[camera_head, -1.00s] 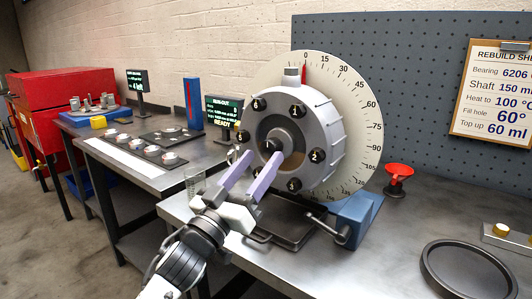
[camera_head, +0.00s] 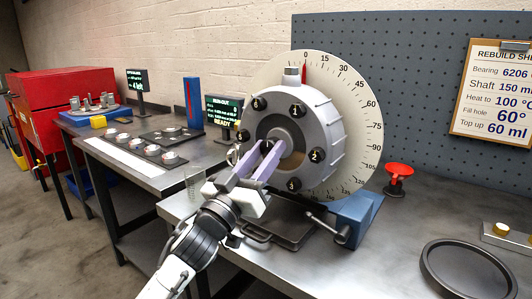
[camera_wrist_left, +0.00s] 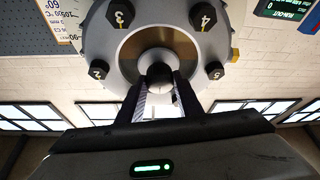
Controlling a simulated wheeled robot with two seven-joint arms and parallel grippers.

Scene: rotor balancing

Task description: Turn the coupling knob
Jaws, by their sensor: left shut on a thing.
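The rotor (camera_head: 318,118) is a grey round housing with numbered dark bolts, in front of a white degree dial (camera_head: 362,95). The dark coupling knob (camera_wrist_left: 159,71) is at the rotor's centre in the left wrist view. My left gripper (camera_head: 272,149) reaches the rotor's centre from the front left. Its two purple fingers are closed on the knob's sides, and they hide much of it in the head view. The wrist view shows the fingers (camera_wrist_left: 160,90) on either side of the knob. My right gripper is not in view.
A blue clamp block (camera_head: 350,215) with a handle stands at the rotor's lower right. A red funnel (camera_head: 398,173) and a black ring tray (camera_head: 468,272) are to the right. A READY screen (camera_head: 223,110) stands behind on the left. The bench front at centre right is bare.

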